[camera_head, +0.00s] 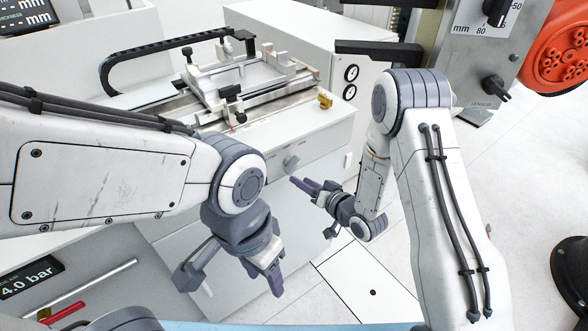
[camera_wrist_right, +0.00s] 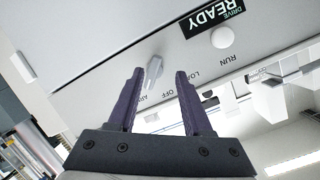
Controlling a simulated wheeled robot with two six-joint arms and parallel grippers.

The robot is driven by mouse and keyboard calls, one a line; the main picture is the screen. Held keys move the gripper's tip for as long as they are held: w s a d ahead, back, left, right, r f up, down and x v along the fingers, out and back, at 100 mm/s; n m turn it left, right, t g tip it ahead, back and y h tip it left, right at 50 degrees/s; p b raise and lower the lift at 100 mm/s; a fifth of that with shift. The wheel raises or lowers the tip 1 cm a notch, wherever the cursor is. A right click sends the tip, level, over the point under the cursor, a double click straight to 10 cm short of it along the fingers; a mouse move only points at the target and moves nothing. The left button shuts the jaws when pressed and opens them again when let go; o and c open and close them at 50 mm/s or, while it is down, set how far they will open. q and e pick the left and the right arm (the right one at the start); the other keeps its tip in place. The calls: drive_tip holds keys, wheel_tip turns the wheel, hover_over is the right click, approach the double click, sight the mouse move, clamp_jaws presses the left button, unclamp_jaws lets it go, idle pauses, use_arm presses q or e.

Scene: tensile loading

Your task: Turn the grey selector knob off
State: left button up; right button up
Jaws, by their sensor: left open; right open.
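The grey selector knob (camera_head: 291,163) is on the front face of the white machine cabinet. In the right wrist view the knob (camera_wrist_right: 154,73) shows between my right fingertips, nearer the left one, with printed words including OFF and RUN beside it. My right gripper (camera_head: 308,185) is open and empty, just in front of and slightly below the knob in the head view; it also shows in the right wrist view (camera_wrist_right: 160,72). My left gripper (camera_head: 272,280) is open and empty, low in front of the cabinet.
A lit READY display (camera_wrist_right: 222,38) is on the panel. Another white cabinet with two round dials (camera_head: 351,72) stands behind.

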sight(295, 169)
drive_tip(key=w+m+t, duration=0.1)
drive_tip(key=w, duration=0.1)
drive_tip(key=w+a+t+y+p, duration=0.1)
drive_tip(key=w, duration=0.1)
drive_tip(key=w+a+f+m, duration=0.1)
drive_tip(key=w, duration=0.1)
drive_tip(key=shift+a+m+t+y+p, duration=0.15)
drive_tip(key=shift+m+t+y+p, duration=0.15)
drive_tip(key=shift+t, duration=0.1)
drive_tip(key=shift+w+a, duration=0.4)
drive_tip(key=shift+w, duration=0.2)
clamp_jaws()
